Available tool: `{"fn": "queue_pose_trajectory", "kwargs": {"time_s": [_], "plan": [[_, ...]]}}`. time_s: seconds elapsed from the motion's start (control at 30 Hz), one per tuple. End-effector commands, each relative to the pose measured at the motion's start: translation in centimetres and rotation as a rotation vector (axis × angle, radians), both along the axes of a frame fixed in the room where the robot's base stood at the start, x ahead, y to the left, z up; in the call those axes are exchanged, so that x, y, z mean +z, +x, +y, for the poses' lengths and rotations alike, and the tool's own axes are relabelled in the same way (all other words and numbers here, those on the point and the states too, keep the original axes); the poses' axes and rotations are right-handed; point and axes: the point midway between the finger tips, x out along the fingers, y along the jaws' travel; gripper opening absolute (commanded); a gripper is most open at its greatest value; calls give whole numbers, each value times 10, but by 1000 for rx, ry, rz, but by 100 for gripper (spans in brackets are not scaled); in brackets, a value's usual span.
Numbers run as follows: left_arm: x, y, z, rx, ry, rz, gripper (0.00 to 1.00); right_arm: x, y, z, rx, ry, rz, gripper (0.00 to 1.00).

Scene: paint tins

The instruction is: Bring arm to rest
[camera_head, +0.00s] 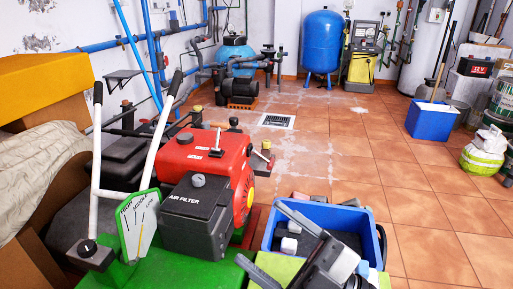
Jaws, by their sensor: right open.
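My right gripper (259,232) comes in from the bottom, right of centre. Its two dark fingers are spread apart, with nothing visible between them. It is in front of and above the near part of a blue bin (376,250), hiding some of the bin's rim and contents. I cannot tell whether it touches the bin. My left gripper is not in view. Paint tins (503,103) stand at the far right edge.
A red and green machine with a black air filter box (197,215) and upright levers stands close on the left. Tiled floor (400,195) between is clear.

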Motion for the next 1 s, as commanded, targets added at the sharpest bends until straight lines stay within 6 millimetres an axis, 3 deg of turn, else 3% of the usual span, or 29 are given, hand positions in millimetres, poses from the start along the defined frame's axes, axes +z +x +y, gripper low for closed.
{"fn": "queue_pose_trajectory", "kwargs": {"time_s": [0.1,0.2,0.33,0.47,0.5,1.0], "plan": [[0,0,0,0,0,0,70,-31,21,-37,-260,186,373,74],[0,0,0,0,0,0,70,-74,21,-58,-398,244,665,74],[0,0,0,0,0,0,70,-129,-3,-68,-481,256,1006,74],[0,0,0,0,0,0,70,-171,-43,-65,-487,236,1300,74],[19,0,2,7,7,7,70,-150,-40,-68,-498,232,1291,74],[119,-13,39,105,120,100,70,-50,-51,-103,-668,178,1334,74]]}}
